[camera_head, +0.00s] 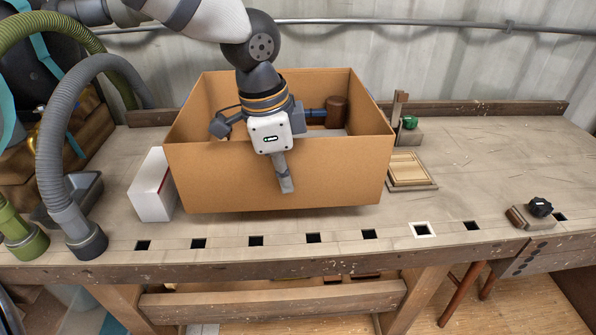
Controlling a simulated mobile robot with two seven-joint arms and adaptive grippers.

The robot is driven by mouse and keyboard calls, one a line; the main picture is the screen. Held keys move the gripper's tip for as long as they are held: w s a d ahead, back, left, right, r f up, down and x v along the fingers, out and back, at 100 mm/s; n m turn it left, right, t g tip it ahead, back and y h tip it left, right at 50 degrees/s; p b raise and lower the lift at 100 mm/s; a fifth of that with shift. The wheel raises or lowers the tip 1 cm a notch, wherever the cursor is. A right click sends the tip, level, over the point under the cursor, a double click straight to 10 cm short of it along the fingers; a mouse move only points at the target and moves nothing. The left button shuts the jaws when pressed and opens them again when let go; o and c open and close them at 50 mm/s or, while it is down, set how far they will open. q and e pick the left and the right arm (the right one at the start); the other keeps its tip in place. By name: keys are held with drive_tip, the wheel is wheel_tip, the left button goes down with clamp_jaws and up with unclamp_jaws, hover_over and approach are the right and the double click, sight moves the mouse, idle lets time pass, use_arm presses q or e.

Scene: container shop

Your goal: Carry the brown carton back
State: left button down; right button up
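The open brown carton (225,180) is over the middle of the workbench, with a thin shadow along its lower front edge. I cannot tell for sure whether it is clear of the bench top. My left gripper (285,184) comes down from above at the middle of the carton's front wall. One finger lies against the outside of that wall; the other is hidden behind it. The gripper appears shut on the wall. Inside the carton, a mallet with a brown head (337,112) and blue handle shows behind the gripper. My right gripper is not in view.
A white box (152,187) stands close to the carton's left side. A wooden panel (408,170) and a block with a green knob (409,127) are close on the right. A grey hose (55,160) is at the left. The bench's right part is mostly clear.

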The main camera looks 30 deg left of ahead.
sight(281, 194)
use_arm(q)
drive_tip(key=f, duration=0.1)
drive_tip(key=w+a+f, duration=0.1)
drive_tip(key=f, duration=0.3)
drive_tip(key=shift+w+a+f+b, duration=0.1)
drive_tip(key=shift+w+a+b, duration=0.05)
drive_tip(key=shift+a+b, duration=0.2)
drive_tip(key=shift+d, duration=0.1)
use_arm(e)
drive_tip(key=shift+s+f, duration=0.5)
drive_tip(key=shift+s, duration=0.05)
use_arm(q)
drive_tip(key=c, duration=2.3)
unclamp_jaws()
drive_tip(key=shift+f, duration=0.1)
drive_tip(key=o, duration=0.5)
drive_tip(key=shift+s, duration=0.2)
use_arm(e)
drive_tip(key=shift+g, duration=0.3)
